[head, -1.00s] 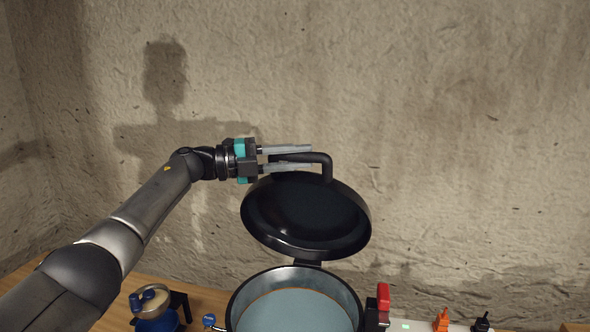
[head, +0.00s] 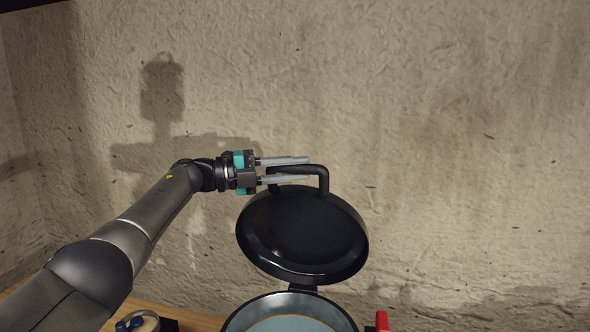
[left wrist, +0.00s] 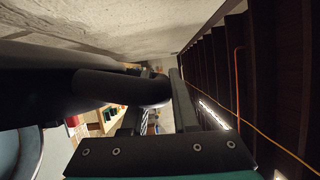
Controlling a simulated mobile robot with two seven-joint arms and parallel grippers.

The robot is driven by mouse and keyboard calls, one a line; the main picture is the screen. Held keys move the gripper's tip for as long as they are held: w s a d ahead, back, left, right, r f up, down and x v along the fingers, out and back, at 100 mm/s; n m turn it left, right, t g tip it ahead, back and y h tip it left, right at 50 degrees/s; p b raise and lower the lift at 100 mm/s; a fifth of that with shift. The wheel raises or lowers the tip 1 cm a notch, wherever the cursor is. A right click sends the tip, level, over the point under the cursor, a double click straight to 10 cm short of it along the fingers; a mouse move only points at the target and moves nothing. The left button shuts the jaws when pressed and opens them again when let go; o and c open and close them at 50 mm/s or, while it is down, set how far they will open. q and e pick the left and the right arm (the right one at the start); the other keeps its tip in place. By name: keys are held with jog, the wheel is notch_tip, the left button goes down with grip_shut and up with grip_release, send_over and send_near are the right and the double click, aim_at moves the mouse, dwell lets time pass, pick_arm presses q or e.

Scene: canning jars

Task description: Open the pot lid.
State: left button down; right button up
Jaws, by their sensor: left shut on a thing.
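The black pot lid (head: 302,235) stands raised and tilted on its hinge (head: 303,288) above the pot, with its inner side facing me. Its bent black handle (head: 323,178) sticks up from the top edge and also shows in the left wrist view (left wrist: 125,88). My left gripper (head: 309,170) reaches in from the left and is shut on the handle, one finger above it and one below. The open pot (head: 250,314) shows its grey rim and bluish inside at the bottom of the head view. My right gripper is not in view.
A rough plaster wall (head: 450,130) stands behind the lid. A red part (head: 382,321) sits beside the pot on the right. A small container with blue knobs (head: 138,321) stands at the lower left on the wooden surface (head: 198,319).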

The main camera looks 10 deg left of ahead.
pick_arm(q)
jog(key=c, duration=0.7)
grip_release()
jog(key=shift+a, duration=0.1)
jog(key=shift+b+v, duration=1.75)
jog(key=shift+v, duration=5.85)
